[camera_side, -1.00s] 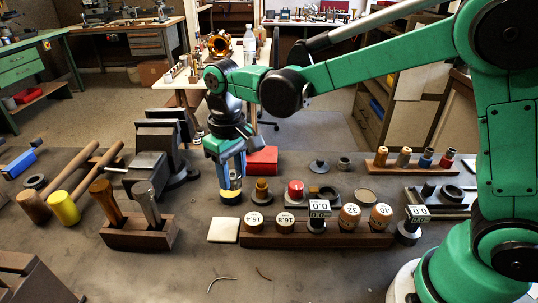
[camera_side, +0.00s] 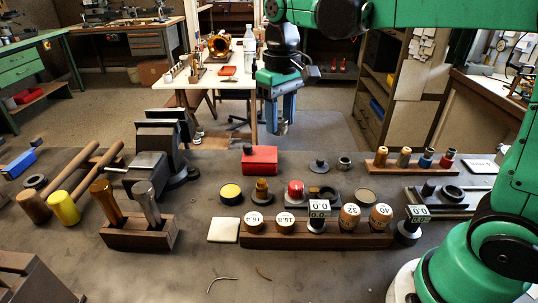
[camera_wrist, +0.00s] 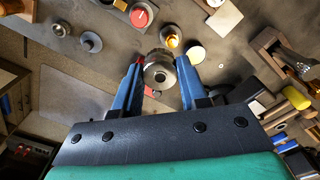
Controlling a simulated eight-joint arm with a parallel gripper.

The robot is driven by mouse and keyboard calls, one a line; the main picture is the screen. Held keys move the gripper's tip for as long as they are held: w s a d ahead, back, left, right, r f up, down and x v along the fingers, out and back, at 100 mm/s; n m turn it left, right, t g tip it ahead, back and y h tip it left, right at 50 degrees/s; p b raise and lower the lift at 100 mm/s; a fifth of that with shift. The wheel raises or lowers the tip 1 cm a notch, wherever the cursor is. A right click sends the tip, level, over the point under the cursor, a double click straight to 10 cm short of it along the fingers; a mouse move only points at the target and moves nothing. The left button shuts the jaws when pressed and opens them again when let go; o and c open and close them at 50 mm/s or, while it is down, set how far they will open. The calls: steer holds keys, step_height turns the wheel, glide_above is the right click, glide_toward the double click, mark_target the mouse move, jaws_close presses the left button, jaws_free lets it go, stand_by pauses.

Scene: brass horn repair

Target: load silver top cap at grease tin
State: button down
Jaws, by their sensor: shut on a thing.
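My gripper (camera_side: 280,128) hangs high above the back edge of the bench in the side view, fingers pointing down. In the wrist view my gripper (camera_wrist: 160,76) is shut on the round silver top cap (camera_wrist: 159,71), held between its two blue fingers. The cap's outline is hard to make out in the side view. The tin also shows in the wrist view (camera_wrist: 196,55).
A red box (camera_side: 260,162) with a dark knob stands at the bench's back edge. An amber jar (camera_side: 262,187) and a red-topped pot (camera_side: 296,189) stand right of the tin. A wooden rack (camera_side: 300,237) and white pad (camera_side: 224,230) lie in front. A vise (camera_side: 160,150) stands left.

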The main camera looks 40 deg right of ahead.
glide_toward(230, 191)
steer(key=shift+f, duration=2.85)
steer(key=shift+f, duration=0.6)
step_height(230, 191, up, 7)
stand_by(0.8)
steer(key=shift+d, duration=0.1)
stand_by(0.3)
